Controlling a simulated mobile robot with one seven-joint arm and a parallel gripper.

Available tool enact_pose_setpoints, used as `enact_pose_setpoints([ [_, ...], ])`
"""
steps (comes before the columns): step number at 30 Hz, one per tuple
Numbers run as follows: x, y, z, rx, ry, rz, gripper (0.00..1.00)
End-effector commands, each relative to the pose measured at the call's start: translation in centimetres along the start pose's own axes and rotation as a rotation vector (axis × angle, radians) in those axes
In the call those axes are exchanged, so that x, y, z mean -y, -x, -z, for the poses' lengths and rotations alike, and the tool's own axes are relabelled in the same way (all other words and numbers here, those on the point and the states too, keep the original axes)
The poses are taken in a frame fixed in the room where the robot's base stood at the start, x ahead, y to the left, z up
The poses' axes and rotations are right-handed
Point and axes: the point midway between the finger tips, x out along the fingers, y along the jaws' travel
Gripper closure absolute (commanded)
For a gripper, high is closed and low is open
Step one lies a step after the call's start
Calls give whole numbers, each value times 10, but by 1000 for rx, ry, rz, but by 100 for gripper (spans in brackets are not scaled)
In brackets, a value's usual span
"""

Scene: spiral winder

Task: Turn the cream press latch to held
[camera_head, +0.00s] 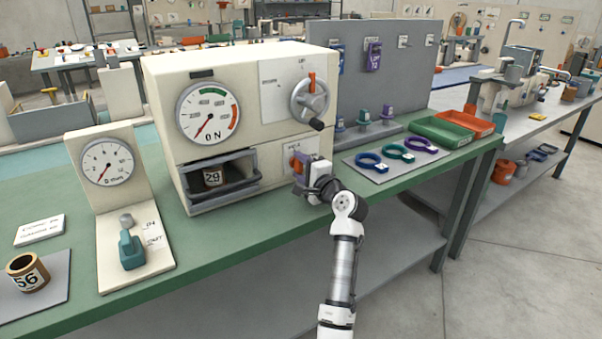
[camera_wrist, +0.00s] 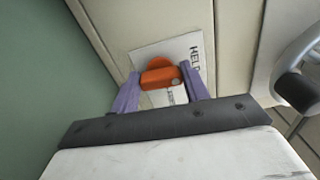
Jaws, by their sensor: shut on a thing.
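The cream press (camera_head: 240,120) stands on the green bench and has a dial reading 0 N. Its orange latch (camera_head: 296,161) is low on the right of the front face, and my gripper (camera_head: 303,165) is at it. In the wrist view the latch (camera_wrist: 161,76) sits between the two purple fingers of my gripper (camera_wrist: 160,88), which are shut on it. A white label (camera_wrist: 170,55) behind the latch shows part of a word, "HEL". The label is partly hidden by the latch and fingers, so the latch's setting is hard to tell.
A grey handwheel (camera_head: 310,100) with a dark knob is above the latch. An open drawer (camera_head: 222,182) holding a part marked 29 juts out to the left. A mat (camera_head: 395,172) with coloured rings and green and orange trays (camera_head: 445,132) lie to the right.

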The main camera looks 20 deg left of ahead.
Motion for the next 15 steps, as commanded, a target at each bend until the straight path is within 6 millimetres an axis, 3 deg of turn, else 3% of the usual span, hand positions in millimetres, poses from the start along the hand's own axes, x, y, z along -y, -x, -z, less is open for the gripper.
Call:
enact_pose_setpoints([
  [15,-2,0,0,1,87,-3,77],
])
